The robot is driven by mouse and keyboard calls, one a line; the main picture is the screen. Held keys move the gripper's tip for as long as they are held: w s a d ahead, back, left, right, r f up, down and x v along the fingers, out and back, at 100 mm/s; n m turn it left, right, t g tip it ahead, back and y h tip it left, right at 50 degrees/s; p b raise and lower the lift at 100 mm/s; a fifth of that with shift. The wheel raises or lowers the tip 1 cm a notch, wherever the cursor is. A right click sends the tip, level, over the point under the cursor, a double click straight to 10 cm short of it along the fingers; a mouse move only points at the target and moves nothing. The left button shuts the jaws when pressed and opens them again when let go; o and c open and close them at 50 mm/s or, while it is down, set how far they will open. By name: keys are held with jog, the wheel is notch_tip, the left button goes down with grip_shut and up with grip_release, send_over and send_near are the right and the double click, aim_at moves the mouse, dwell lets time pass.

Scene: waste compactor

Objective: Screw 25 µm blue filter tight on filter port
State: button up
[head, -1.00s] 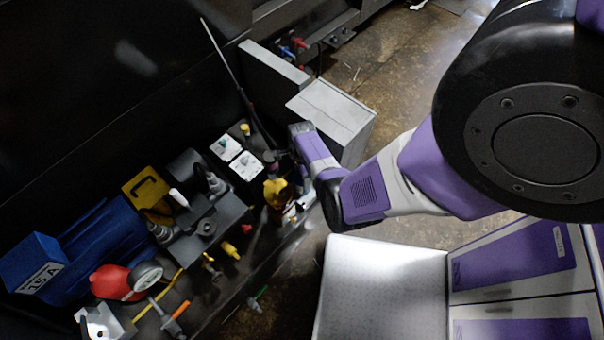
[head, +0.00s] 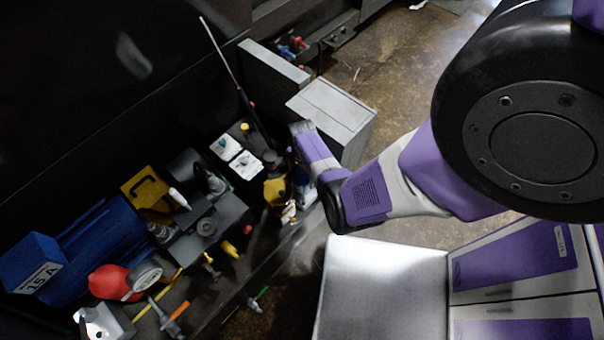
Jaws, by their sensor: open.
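My gripper (head: 292,208) is at the end of my purple and grey arm, low beside the right end of the machine's cluster of parts. It is small and partly hidden by my wrist; its jaws are open. It is close to a yellow part (head: 275,190) at the edge of the machine, and I cannot tell whether they touch. I cannot make out the blue filter for certain, nor the filter port; my wrist covers part of this area.
A blue motor labelled 15 A (head: 95,250), a red round part (head: 110,282), a gauge (head: 147,275) and a yellow block (head: 148,192) crowd the machine at left. A grey box (head: 332,112) stands behind my wrist. Open floor (head: 395,75) lies beyond it.

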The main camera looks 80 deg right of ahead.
jog(key=n, duration=0.3)
jog(key=shift+n, duration=0.4)
jog(key=n+b, duration=0.1)
jog(key=n, duration=0.3)
jog(key=shift+n, duration=0.4)
jog(key=n, duration=0.3)
jog(key=shift+n, duration=0.3)
jog(key=n, duration=0.4)
jog(key=c, duration=1.5)
jog(key=m, duration=0.5)
jog(key=shift+c, duration=0.2)
